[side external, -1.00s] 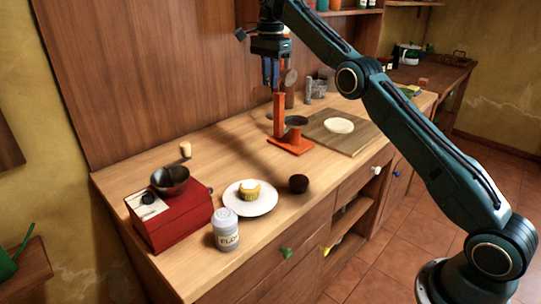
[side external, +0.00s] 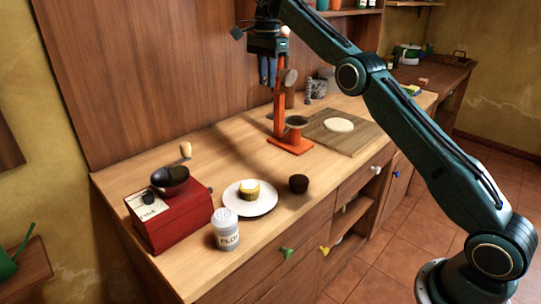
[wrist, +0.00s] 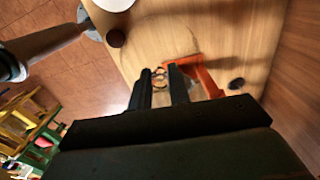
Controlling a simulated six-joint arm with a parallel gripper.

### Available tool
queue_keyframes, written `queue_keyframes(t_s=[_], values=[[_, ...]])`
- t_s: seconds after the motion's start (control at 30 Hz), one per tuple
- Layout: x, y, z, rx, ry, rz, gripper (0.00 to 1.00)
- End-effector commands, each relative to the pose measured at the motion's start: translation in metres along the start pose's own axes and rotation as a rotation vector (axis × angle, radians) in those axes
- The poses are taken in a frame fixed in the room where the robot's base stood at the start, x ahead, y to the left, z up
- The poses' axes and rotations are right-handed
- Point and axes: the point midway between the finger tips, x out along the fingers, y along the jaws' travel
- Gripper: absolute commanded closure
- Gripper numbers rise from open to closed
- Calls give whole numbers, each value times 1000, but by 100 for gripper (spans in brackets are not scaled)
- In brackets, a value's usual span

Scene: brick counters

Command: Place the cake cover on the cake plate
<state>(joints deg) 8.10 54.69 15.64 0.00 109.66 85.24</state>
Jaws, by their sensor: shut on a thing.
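The white cake plate (side external: 262,207) lies on the counter in the side view, with a small yellow-sided, white-topped cake (side external: 249,190) on it. Its edge also shows at the top of the wrist view (wrist: 115,3). My gripper (side external: 267,82) is high above the back of the counter, behind and right of the plate. In the wrist view my gripper (wrist: 163,90) is shut on a small knob of the clear cake cover (wrist: 160,76). A faint round outline beyond the fingers appears to be its dome. The cover can hardly be made out in the side view.
A red grinder (side external: 178,215), a flour shaker (side external: 226,232) and a dark muffin (side external: 298,184) surround the plate. A board with dough (side external: 350,135) lies right. Counter behind the plate is clear.

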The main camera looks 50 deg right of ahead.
Motion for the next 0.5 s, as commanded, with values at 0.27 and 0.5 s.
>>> queue_keyframes(t_s=[0.27, 0.5], values=[[-14, 12, 40, -32, 0, -1, 100], [-24, 32, 80, -64, 0, -1, 100]])
